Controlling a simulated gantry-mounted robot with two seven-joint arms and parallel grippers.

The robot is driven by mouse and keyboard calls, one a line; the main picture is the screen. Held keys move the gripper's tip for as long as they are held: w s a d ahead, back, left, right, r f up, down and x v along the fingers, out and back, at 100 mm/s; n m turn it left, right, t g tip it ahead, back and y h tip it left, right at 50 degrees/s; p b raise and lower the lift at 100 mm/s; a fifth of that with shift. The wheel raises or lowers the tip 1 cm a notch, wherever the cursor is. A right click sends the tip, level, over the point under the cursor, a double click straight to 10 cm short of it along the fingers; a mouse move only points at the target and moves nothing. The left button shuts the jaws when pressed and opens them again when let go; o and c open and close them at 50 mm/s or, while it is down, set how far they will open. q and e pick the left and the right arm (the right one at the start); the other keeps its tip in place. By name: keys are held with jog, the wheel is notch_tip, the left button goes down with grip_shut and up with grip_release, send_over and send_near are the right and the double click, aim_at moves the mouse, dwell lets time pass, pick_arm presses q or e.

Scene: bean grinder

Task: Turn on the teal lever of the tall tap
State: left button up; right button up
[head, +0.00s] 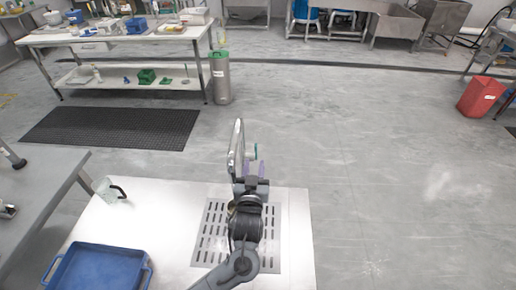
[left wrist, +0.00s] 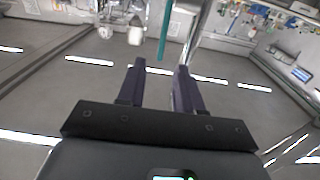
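The tall tap (head: 237,150) is a chrome column standing near the metal drain grate. Its teal lever (head: 255,152) shows just right of the column in the head view. In the left wrist view the lever (left wrist: 166,30) is a thin teal bar, and the chrome tap (left wrist: 201,30) runs beside it on the right. My left gripper (head: 254,168) is open and empty, with its purple fingers close to the lever. In the left wrist view the lever's end appears between the two fingertips (left wrist: 160,66); contact cannot be told. My right gripper is not in view.
The drain grate (head: 215,225) lies in the pale counter (head: 140,225) under my left arm. A blue tray (head: 68,270) and a clear jug (head: 108,190) are to the left. Open floor lies beyond the counter and to its right.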

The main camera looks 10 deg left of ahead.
aim_at(256, 150)
pick_arm(q)
jog(key=w, duration=0.3)
jog(key=w+a+b, duration=0.1)
jog(key=w, duration=0.4)
jog(key=shift+w+a+b, duration=0.3)
jog(key=shift+w, duration=0.05)
grip_shut()
jog(key=shift+f, duration=0.1)
